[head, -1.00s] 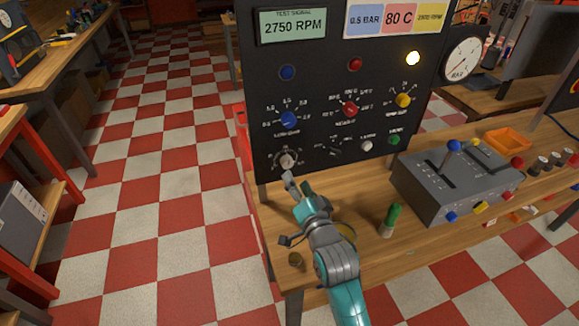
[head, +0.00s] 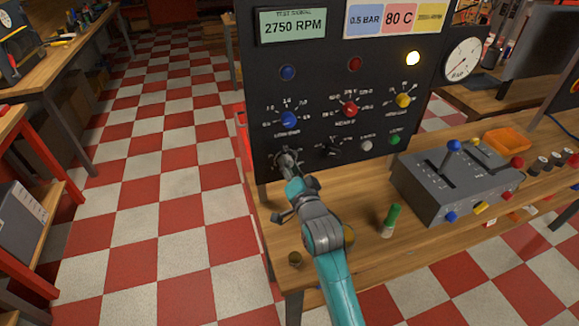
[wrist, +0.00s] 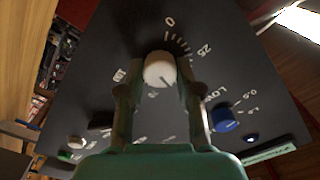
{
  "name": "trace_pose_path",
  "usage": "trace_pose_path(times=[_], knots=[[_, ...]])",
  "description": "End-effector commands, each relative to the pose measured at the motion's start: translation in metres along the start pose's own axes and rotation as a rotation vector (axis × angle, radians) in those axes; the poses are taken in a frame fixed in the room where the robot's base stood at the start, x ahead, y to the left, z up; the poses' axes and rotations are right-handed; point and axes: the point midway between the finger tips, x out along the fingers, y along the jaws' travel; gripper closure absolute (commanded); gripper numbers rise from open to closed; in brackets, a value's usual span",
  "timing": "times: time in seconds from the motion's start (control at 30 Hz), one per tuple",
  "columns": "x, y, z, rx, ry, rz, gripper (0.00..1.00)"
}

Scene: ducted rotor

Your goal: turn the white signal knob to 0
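The white signal knob (wrist: 159,70) is at the lower left of the dark panel, with a printed dial around it. In the wrist view the "0" is above the knob and the "25" is to its upper right. A thin dark line on the knob's face seems to run toward the lower right, away from the 0. My gripper (wrist: 160,82) is open, with one finger on each side of the knob. I cannot tell whether the fingers touch it. In the head view my gripper (head: 288,163) covers most of the knob.
The panel (head: 330,100) carries a blue knob (head: 288,119), a red knob (head: 349,109) and a yellow knob (head: 403,101). The display (head: 292,25) reads 2750 RPM. A green-capped cylinder (head: 391,219) and a grey lever box (head: 455,185) stand on the bench to the right.

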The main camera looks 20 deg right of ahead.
Motion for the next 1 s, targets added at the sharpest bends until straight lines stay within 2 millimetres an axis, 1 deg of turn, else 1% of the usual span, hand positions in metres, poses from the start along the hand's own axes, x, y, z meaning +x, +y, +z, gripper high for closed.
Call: trace_pose_path(times=[0.03, 0.07, 0.1, 0.37, 0.57, 0.77, 1.0], knots=[[0.0000, 0.0003, 0.0000, 0.000, 0.000, 0.001, 0.88], [0.0000, 0.0003, 0.0000, 0.000, 0.000, 0.001, 0.95], [0.0000, 0.0003, 0.0000, 0.000, 0.000, 0.001, 1.00], [0.0000, 0.0004, 0.0000, -0.021, 0.000, 0.001, 1.00], [-0.0001, 0.0003, 0.0001, -0.106, 0.000, 0.001, 1.00], [-0.0001, 0.0002, 0.0001, -0.261, 0.000, 0.001, 1.00], [-0.0001, 0.0000, 0.0002, -0.489, -0.001, 0.001, 1.00]])
